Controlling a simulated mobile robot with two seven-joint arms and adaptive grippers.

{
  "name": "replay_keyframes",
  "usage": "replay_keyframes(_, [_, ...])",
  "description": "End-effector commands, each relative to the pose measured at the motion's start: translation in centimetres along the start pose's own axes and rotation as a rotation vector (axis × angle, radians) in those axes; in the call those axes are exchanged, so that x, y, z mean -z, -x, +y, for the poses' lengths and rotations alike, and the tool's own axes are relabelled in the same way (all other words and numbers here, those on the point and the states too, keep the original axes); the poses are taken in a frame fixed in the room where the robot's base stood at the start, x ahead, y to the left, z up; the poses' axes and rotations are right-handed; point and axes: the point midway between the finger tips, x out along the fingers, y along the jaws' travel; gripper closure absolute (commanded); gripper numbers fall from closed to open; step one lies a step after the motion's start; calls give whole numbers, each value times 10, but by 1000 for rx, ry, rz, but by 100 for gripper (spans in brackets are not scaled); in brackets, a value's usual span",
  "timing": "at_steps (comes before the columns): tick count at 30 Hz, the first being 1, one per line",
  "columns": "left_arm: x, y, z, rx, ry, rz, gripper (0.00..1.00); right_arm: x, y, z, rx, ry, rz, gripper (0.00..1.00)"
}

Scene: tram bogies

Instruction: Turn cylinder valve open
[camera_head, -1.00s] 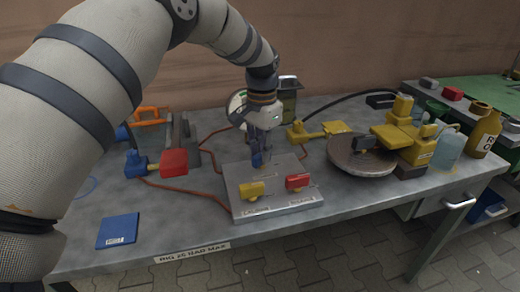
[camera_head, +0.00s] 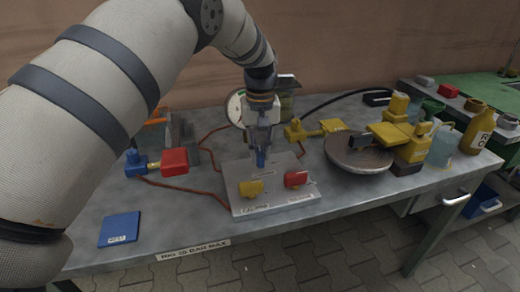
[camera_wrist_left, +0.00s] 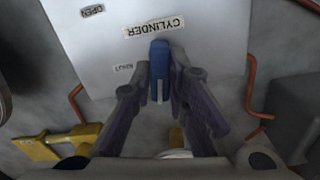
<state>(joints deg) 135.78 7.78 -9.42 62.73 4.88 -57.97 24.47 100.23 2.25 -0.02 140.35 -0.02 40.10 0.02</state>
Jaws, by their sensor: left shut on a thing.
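The blue cylinder valve handle (camera_head: 261,158) stands at the back of a light grey valve plate (camera_head: 240,171) on the bench. My left gripper (camera_head: 262,150) points down from above with its fingers on the blue handle. In the left wrist view, the handle (camera_wrist_left: 159,66) sits between the two dark fingertips (camera_wrist_left: 160,88), and the gripper is shut on it. Labels reading "CYLINDER" (camera_wrist_left: 158,27) and "OPEN" (camera_wrist_left: 92,10) lie on the plate near it. The fingers partly hide the handle's lower part. My right gripper is not in view.
A yellow handle (camera_head: 251,188) and a red handle (camera_head: 296,178) sit on the plate's front. A round gauge (camera_head: 235,108) stands behind the gripper. A turntable-like disc (camera_head: 358,156) is to the right, a red-and-blue valve (camera_head: 172,161) to the left. Reddish hoses cross the bench.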

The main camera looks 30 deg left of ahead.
Motion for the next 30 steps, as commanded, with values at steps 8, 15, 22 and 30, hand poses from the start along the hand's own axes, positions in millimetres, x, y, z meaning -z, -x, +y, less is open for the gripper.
replay_keyframes(8, [0, -1, 0, 1, 140, -1, 100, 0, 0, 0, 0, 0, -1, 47])
replay_keyframes(15, [0, -1, 0, 1, 195, -1, 100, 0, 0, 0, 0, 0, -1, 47])
replay_keyframes(22, [0, -1, 0, 1, 209, -1, 100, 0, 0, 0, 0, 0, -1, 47])
replay_keyframes(30, [0, -1, 0, 1, 209, -1, 83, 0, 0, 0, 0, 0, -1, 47])
